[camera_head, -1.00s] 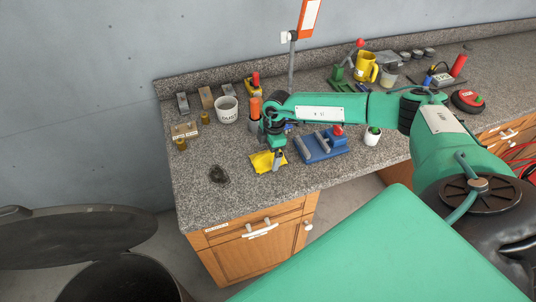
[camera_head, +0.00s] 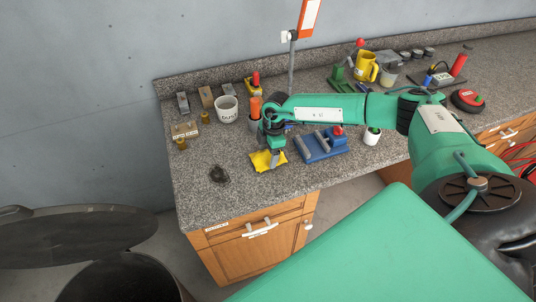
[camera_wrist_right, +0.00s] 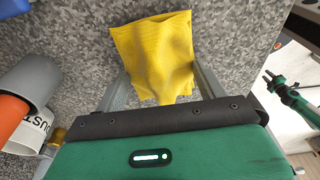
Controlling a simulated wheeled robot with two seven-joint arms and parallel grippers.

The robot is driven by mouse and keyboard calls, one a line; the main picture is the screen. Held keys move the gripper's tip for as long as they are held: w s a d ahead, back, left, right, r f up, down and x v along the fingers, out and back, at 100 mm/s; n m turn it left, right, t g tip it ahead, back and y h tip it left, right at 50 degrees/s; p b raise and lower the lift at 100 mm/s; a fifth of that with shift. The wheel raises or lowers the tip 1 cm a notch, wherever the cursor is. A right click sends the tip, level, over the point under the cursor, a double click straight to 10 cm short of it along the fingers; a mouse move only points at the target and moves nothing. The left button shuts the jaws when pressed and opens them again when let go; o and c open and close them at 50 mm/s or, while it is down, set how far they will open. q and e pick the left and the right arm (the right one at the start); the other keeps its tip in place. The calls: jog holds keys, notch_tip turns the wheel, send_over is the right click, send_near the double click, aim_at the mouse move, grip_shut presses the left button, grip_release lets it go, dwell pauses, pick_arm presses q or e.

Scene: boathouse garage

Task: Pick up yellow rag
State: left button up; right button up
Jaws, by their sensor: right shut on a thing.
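The yellow rag (camera_head: 262,162) lies on the granite counter near its front edge, left of a blue fixture. In the right wrist view the rag (camera_wrist_right: 153,50) is creased and bunched toward the jaws. My right gripper (camera_head: 276,164) points down at the rag, and its fingers (camera_wrist_right: 158,92) stand on either side of the bunched part. It is shut on the rag, which still appears to be at counter level. My left gripper is not in view.
A blue fixture (camera_head: 322,145) stands close to the right of the gripper. A grey cup with orange handles (camera_head: 255,108) and a white cup (camera_head: 227,109) stand behind. A dark crumpled item (camera_head: 219,174) lies to the left. The counter's front left is mostly clear.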

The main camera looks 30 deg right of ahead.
notch_tip(320, 180, up, 20)
jog(key=b, duration=0.5)
jog(key=shift+f+b, duration=0.25)
jog(key=shift+b, duration=0.1)
